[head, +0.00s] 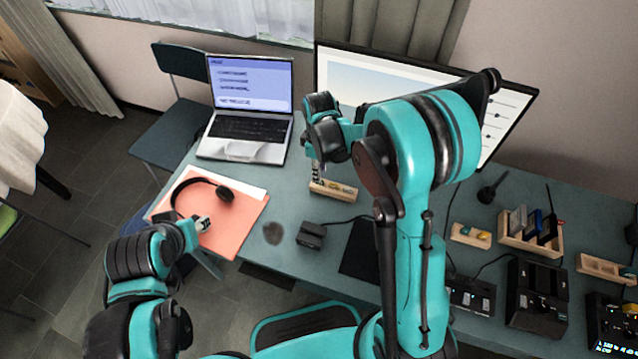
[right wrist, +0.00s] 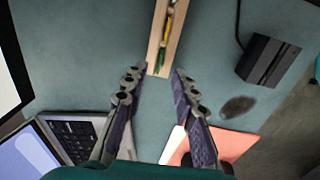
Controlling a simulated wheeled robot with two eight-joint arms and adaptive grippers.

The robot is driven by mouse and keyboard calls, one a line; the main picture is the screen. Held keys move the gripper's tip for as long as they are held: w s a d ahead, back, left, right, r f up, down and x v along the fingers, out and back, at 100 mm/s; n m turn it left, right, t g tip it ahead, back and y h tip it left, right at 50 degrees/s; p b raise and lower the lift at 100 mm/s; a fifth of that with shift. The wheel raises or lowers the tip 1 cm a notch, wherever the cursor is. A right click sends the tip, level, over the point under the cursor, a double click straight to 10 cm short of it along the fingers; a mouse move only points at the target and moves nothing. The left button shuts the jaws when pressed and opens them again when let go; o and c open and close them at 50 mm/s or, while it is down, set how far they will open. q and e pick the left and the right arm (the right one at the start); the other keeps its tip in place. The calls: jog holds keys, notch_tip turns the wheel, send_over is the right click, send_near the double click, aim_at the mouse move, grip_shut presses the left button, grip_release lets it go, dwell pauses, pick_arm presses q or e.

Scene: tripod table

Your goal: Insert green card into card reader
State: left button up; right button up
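A narrow wooden holder (right wrist: 154,62) with thin cards edge-up in it lies between and beyond my right fingertips in the right wrist view. One card in it looks green (right wrist: 161,57). In the head view the holder (head: 345,192) stands below my right gripper (head: 317,172).
A laptop (head: 247,110) and a headset (head: 223,192) on an orange folder (head: 238,232) are at the left. A monitor (head: 510,100) stands behind. Card racks (head: 515,240) and black devices (head: 537,300) fill the right. A dark stain-like patch (head: 273,232) lies near the box.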

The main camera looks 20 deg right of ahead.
notch_tip(320, 180, down, 4)
jog(key=shift+b, duration=0.8)
pick_arm(q)
jog(key=shift+f, duration=0.95)
pick_arm(e)
jog(key=shift+r, duration=0.1)
grip_shut()
